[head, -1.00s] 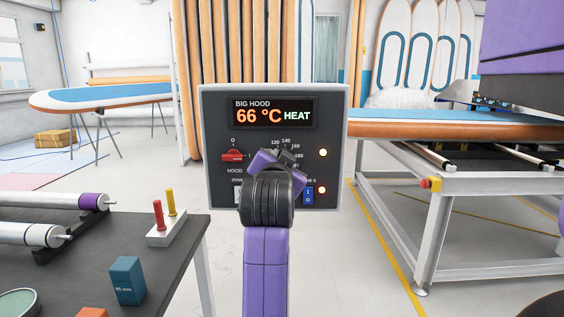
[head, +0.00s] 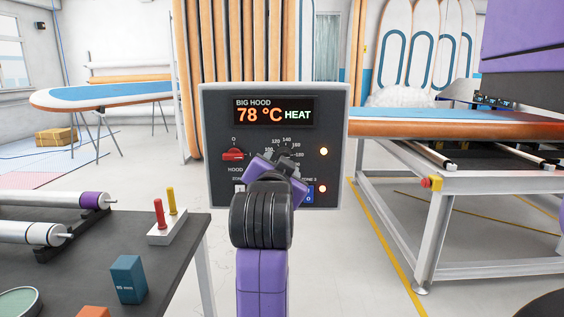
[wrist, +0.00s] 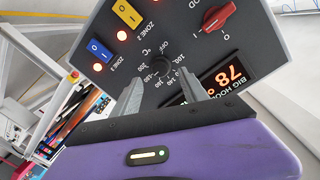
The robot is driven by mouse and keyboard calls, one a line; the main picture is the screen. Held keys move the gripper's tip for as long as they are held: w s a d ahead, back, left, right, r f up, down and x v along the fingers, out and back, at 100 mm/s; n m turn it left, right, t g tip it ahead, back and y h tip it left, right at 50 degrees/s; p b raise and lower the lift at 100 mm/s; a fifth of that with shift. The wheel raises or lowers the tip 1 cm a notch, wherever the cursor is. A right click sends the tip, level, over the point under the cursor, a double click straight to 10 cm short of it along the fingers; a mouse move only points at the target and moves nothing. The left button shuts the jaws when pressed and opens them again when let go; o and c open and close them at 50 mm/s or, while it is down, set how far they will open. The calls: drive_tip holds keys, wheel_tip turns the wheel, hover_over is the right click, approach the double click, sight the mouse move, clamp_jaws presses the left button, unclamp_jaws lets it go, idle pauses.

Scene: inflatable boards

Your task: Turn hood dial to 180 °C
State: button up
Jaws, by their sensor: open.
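The hood dial (wrist: 163,67) is a round black knob on the dark panel of the control box (head: 215,120). Its printed scale shows OFF and numbers up to 200. My gripper (wrist: 161,82) is open, its two grey fingers on either side of the dial's near edge in the wrist view; whether they touch it I cannot tell. In the head view my gripper (head: 281,160) covers most of the dial and the lower scale. The dial's pointer setting cannot be read. The display (head: 274,113) reads BIG HOOD, 78 °C, HEAT.
A red switch (head: 233,154) sits left of the dial, and zone rockers, one yellow (wrist: 127,14) and one blue (wrist: 99,50), sit close by with lit lamps. A dark table (head: 180,250) stands at left, a white-framed bench (head: 440,220) at right.

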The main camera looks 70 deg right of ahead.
drive_tip(key=shift+v, duration=1.2)
drive_tip(key=shift+r, duration=0.1)
